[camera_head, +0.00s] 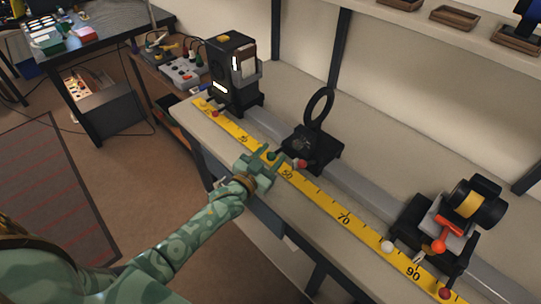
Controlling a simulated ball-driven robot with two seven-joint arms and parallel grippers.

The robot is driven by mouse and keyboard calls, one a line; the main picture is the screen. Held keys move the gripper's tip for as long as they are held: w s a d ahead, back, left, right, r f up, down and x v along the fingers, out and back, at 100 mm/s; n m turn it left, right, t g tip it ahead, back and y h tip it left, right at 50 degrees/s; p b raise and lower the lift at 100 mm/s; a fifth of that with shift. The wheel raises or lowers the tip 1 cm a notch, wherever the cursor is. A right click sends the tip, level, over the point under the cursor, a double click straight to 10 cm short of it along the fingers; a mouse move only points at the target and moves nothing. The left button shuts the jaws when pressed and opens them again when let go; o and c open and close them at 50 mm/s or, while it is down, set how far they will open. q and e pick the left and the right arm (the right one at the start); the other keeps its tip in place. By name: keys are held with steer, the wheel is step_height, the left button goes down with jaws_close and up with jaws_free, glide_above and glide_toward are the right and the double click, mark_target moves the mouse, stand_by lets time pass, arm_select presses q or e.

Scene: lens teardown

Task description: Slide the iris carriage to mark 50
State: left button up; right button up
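The iris carriage appears to be the black block (321,148) with an upright black ring (318,106), on the rail near the middle of the bench. A red knob (300,163) is at its front, close to the yellow scale (318,193) and a little past the printed 50. My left gripper (280,162) is over the scale, just left of that knob, its two green fingers apart. Whether a finger touches the knob or carriage is too small to tell. My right gripper is not in view.
A black lamp-like box (232,72) stands at the rail's left end. A black cylinder with a yellow band (468,205) and an orange lever (439,246) is on the right carriage. The rail (365,187) between the middle and right carriages is clear.

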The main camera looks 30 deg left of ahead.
arm_select(q)
steer(key=shift+s, duration=0.1)
steer(key=shift+s, duration=0.35)
steer(key=s+a+p, duration=0.2)
steer(key=s+p, duration=0.1)
steer(key=s, duration=1.2)
steer(key=shift+s+a, duration=0.15)
steer(key=shift+a, duration=0.1)
